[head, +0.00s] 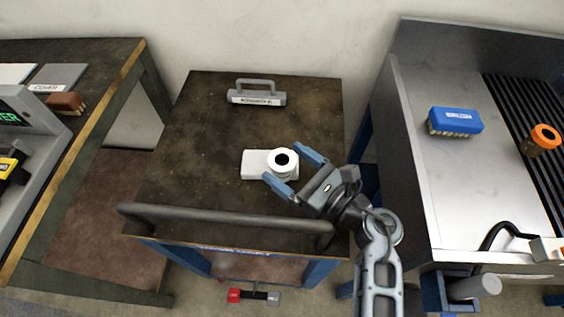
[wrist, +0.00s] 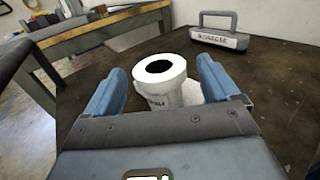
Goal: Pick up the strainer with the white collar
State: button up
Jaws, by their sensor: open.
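The strainer with the white collar (head: 283,161) stands upright on the dark cart top (head: 210,130), its round dark opening facing up. It touches or overlaps a white block-like piece (head: 255,164) at its left; I cannot tell whether they are joined. In the wrist view the strainer (wrist: 160,80) stands between the two blue fingers, with dark lettering on its side. My gripper (head: 287,168) is open, one finger on each side of the strainer, with room visible between fingers and collar. Its lower part is partly hidden by my gripper in the wrist view (wrist: 161,95).
A grey handled box with a label (head: 257,97) stands at the back of the cart. A dark push bar (head: 220,217) runs along the cart's front. A steel sink bench (head: 450,180) with a blue brush (head: 455,121) and orange-topped item (head: 543,138) is at right. A workbench (head: 95,100) is at left.

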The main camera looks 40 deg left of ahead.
aim_at(272, 153)
jog(key=shift+w+a, duration=0.15)
jog(key=shift+a, duration=1.8)
jog(key=shift+c, duration=0.3)
jog(key=c, duration=1.2)
jog(key=shift+o, duration=0.2)
jog(key=shift+r, duration=0.15)
